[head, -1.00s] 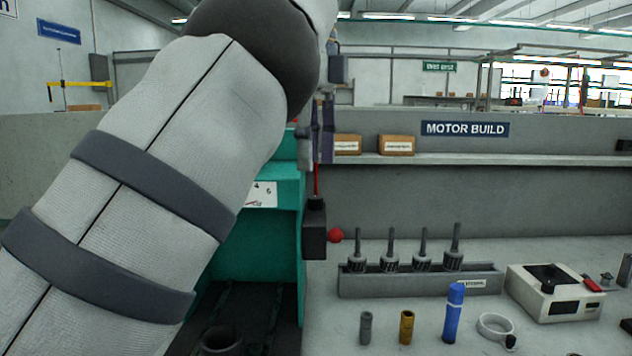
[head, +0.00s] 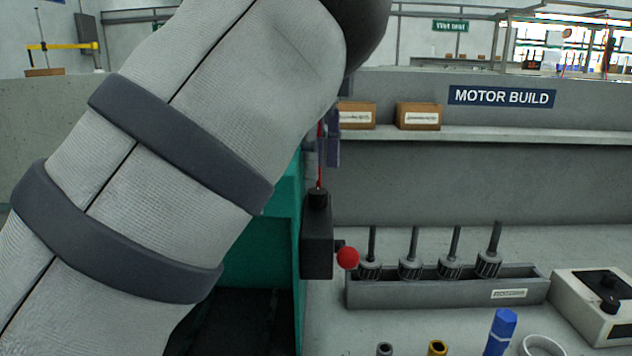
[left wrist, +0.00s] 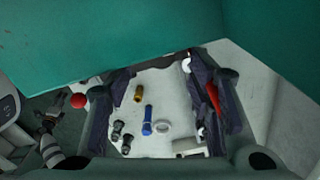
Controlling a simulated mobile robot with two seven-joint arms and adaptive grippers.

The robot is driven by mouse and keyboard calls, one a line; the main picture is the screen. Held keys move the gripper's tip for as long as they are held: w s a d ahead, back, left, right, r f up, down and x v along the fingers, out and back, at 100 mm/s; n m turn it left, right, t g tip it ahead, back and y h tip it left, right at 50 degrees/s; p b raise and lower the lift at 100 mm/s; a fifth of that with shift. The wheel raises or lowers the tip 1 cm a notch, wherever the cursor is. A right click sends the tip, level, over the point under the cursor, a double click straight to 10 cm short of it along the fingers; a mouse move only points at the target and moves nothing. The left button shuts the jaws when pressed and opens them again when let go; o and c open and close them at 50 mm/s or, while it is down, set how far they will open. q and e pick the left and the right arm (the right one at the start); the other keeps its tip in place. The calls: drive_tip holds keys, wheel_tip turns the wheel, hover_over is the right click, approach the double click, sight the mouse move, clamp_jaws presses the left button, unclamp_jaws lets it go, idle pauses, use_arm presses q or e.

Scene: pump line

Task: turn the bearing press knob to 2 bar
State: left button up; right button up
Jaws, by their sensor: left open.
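The bearing press is a teal machine (head: 288,240), largely hidden behind my left arm in the head view. A black box with a red ball (head: 347,258) is on its right side. I see no pressure knob or scale; my arm covers that part. My left gripper (head: 323,150) shows only in part past my arm, above the black box. In the left wrist view my left gripper (left wrist: 160,105) is open, fingers wide apart with nothing held. The press's teal surface (left wrist: 110,40) fills the top of that view, close to the fingertips. My right gripper is out of view.
A grey rack (head: 440,290) with several rotors stands right of the press. A white device (head: 595,300) is beyond it. Two cardboard boxes are on the shelf (head: 490,133).

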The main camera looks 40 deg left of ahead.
sight(318, 190)
use_arm(q)
drive_tip(key=shift+f, duration=2.35)
drive_tip(key=shift+c, duration=0.6)
clamp_jaws()
drive_tip(key=shift+m, duration=0.8)
drive_tip(key=shift+o, duration=0.6)
unclamp_jaws()
